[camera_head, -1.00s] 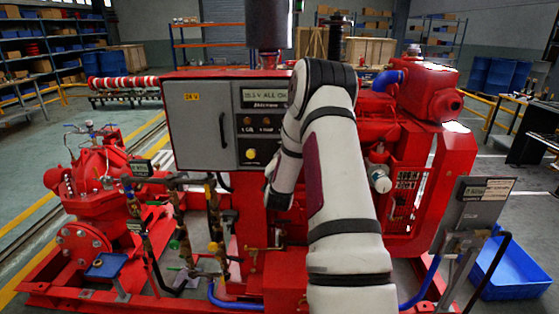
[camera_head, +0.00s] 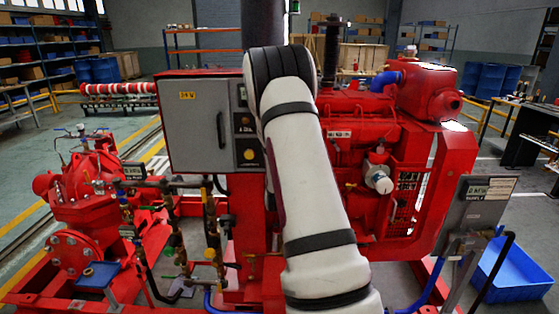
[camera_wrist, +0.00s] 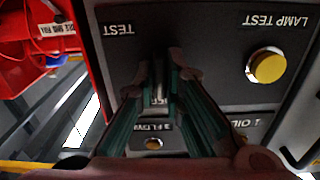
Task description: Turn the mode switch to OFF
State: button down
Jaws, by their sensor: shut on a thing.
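The control cabinet (camera_head: 193,125) is a grey box in a red frame. My arm covers the right part of its panel in the head view, and my gripper is hidden behind it there. In the wrist view the dark panel (camera_wrist: 205,30) appears upside down, with TEST and LAMP TEST lettering. My gripper (camera_wrist: 160,80) is at the panel with its two green-sided fingers shut on a small dark knob, the mode switch (camera_wrist: 158,70). The fingers hide most of the switch, so its pointer direction cannot be read.
A yellow button (camera_wrist: 267,66) sits beside the fingers on the panel. A small amber lamp (camera_wrist: 153,144) lies below them in the wrist view. A grey sign box (camera_head: 480,205) and blue bin (camera_head: 510,268) are at the right.

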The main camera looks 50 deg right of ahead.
jog(key=shift+f, duration=0.15)
jog(key=c, duration=1.7)
grip_release()
jog(key=v, duration=1.2)
jog(key=shift+s, duration=0.1)
